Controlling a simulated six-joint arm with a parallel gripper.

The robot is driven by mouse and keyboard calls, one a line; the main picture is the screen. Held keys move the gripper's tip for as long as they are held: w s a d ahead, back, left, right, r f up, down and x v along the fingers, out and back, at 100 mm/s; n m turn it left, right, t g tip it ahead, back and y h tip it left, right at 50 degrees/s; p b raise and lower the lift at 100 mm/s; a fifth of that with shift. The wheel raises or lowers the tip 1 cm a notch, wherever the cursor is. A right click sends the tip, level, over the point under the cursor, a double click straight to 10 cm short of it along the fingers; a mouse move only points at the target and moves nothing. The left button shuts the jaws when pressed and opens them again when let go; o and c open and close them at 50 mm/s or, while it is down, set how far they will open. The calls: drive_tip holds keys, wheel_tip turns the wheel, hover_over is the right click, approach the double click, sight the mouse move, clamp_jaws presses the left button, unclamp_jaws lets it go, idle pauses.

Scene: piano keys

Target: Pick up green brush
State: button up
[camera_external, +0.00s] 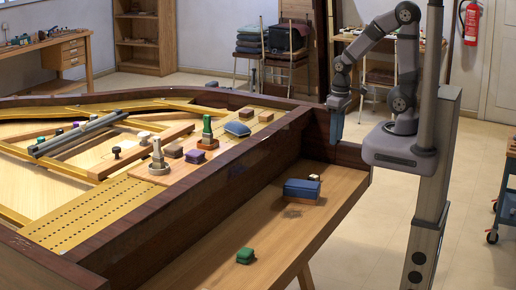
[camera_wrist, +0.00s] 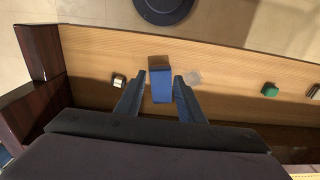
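A small green brush or block (camera_external: 245,255) lies on the wooden shelf at the piano's front; it also shows at the right in the wrist view (camera_wrist: 270,89). My gripper (camera_external: 336,128) points down, high above the far end of the shelf. In the wrist view my gripper (camera_wrist: 158,77) has its two fingers apart, with nothing held. A blue block (camera_wrist: 161,85) with a brown end appears between the fingers, but it lies on the shelf (camera_external: 302,188), below and apart from them. The green thing is well away from my gripper, toward the shelf's near end.
A small pale block (camera_external: 313,177) sits beside the blue block. A dark raised rail (camera_external: 215,175) separates the shelf from the piano interior, where a green-topped upright piece (camera_external: 207,127) and several blocks stand.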

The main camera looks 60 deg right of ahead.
sight(210, 119)
drive_tip(key=w+a+m+t+y+b, duration=0.1)
drive_tip(key=w+a+m+t+y, duration=0.15)
drive_tip(key=w+a, duration=0.55)
drive_tip(key=w+a+m+t+y+b, duration=0.1)
drive_tip(key=w+a+t, duration=0.35)
drive_tip(key=a, duration=0.65)
drive_tip(key=w+a+m+t+y+b, duration=0.1)
drive_tip(key=w+a+t+b, duration=0.1)
drive_tip(key=w+a, duration=0.65)
drive_tip(key=w+t, duration=0.1)
drive_tip(key=w+r+t, duration=0.1)
drive_tip(key=w, duration=0.1)
drive_tip(key=w+r+n+t, duration=0.1)
drive_tip(key=t, duration=0.1)
drive_tip(key=shift+w+a+h, duration=0.35)
drive_tip(key=shift+w+a, duration=0.05)
drive_tip(key=w+d+r+n+t+h, duration=0.2)
drive_tip(key=w+d+n+t+h, duration=0.1)
drive_tip(key=w+d, duration=0.3)
drive_tip(key=shift+w+d+r+n+t+h, duration=0.35)
drive_tip(key=shift+d+t+h, duration=0.15)
drive_tip(key=shift+d+t, duration=0.35)
drive_tip(key=shift+w, duration=0.9)
drive_tip(key=shift+w+r+p, duration=0.1)
drive_tip(key=shift+w+p, duration=0.45)
drive_tip(key=shift+p, duration=0.15)
drive_tip(key=shift+w+p, duration=0.9)
drive_tip(key=shift+w, duration=1.1)
